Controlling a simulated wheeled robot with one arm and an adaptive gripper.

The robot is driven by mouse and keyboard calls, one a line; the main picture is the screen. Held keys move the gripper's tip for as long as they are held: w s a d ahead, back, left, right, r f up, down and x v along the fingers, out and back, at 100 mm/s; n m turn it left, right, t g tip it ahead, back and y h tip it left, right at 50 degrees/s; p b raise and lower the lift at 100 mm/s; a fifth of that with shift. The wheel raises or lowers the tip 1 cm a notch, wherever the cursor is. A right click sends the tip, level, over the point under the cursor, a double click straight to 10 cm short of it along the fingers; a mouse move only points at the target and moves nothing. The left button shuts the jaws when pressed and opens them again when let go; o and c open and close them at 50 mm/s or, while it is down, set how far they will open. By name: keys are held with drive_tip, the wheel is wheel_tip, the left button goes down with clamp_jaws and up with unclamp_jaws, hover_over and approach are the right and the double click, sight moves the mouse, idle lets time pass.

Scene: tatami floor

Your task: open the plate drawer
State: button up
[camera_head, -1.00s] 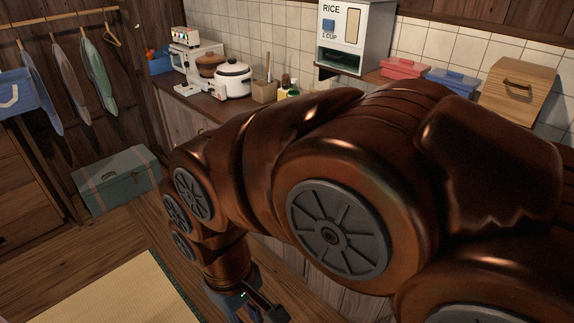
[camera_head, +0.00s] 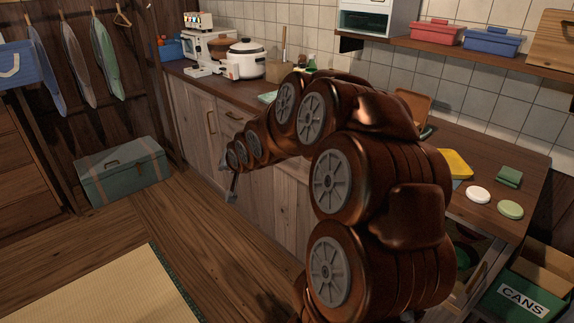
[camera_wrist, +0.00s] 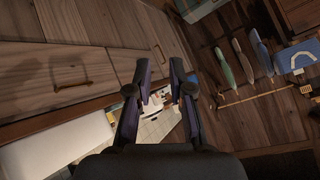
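The wooden cabinet under the counter has drawer and door fronts; a drawer handle (camera_head: 233,115) shows in the head view beyond my arm. No label tells which front is the plate drawer. In the wrist view a wooden drawer front with a bar handle (camera_wrist: 85,85) lies left of my gripper (camera_wrist: 160,82), and a second handle (camera_wrist: 160,52) shows farther along. My gripper is open with nothing between its fingers, apart from both handles. In the head view it (camera_head: 231,186) hangs beside the cabinet fronts, partly hidden, and my arm covers the middle fronts.
The counter carries a rice cooker (camera_head: 247,60), a yellow item (camera_head: 456,164) and small round pieces. An open drawer-like compartment (camera_head: 472,272) shows at lower right near a green CANS bin (camera_head: 523,297). A trunk (camera_head: 122,172) stands at left. The floor before the cabinet is clear.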

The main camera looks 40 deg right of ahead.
drive_tip(key=w+d+f+m+t+h+b, duration=0.1)
drive_tip(key=d+f+m+t+h+b, duration=0.2)
drive_tip(key=d+b, duration=0.5)
drive_tip(key=w+d+f+m+t+b, duration=0.1)
drive_tip(key=d+f+m+t+b, duration=0.3)
drive_tip(key=d, duration=0.7)
drive_tip(key=w+d+f+t+h+b, duration=0.15)
drive_tip(key=d+f+b, duration=0.35)
drive_tip(key=d, duration=0.5)
drive_tip(key=shift+t, duration=0.35)
drive_tip(key=shift+b+x, duration=0.95)
drive_tip(key=shift+x, duration=1.8)
drive_tip(key=shift+w+d+r+m, duration=0.2)
drive_tip(key=shift+w+m, duration=0.1)
drive_tip(key=shift+w, duration=0.1)
drive_tip(key=shift+f, duration=0.1)
clamp_jaws()
